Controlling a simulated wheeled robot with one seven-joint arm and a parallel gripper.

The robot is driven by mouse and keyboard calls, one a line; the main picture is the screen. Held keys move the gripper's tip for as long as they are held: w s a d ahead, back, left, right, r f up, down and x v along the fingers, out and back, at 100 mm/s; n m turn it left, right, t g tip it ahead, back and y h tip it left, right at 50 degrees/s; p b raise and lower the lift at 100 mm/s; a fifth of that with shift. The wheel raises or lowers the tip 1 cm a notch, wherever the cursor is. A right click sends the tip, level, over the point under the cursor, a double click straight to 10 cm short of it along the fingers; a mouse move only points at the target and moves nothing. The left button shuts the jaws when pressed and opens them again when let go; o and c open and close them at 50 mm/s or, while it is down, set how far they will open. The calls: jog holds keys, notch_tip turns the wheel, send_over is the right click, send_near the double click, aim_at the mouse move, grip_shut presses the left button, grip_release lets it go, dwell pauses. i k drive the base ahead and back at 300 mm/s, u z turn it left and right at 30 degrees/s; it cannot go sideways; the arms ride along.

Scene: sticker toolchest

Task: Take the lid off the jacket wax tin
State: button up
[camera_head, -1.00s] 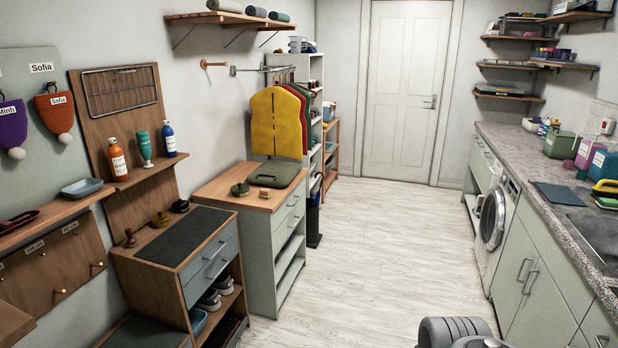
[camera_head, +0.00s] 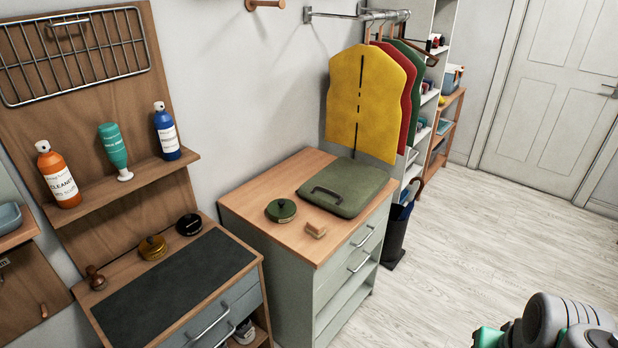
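A round dark-green tin (camera_head: 281,210) with a knob-like top sits on the wooden top of the pale cabinet, left of a green pad; it looks like the jacket wax tin, but I cannot read a label. Its lid appears to be on. A brass-coloured tin (camera_head: 153,247) and a black tin (camera_head: 189,224) stand on the lower shoe bench to the left. Part of my own arm shows at the bottom right, far from the tins. My gripper's fingers are not in view.
The cabinet top (camera_head: 250,187) also holds the green pad (camera_head: 347,188) with a handle and a small brush (camera_head: 315,229). Yellow, red and green jackets hang behind it. The floor (camera_head: 460,245) to the right is clear.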

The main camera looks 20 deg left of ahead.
aim_at(279, 209)
jog(key=i, duration=2.4)
jog(key=u, duration=4.7)
jog(key=i, duration=0.5)
jog(key=z, duration=0.05)
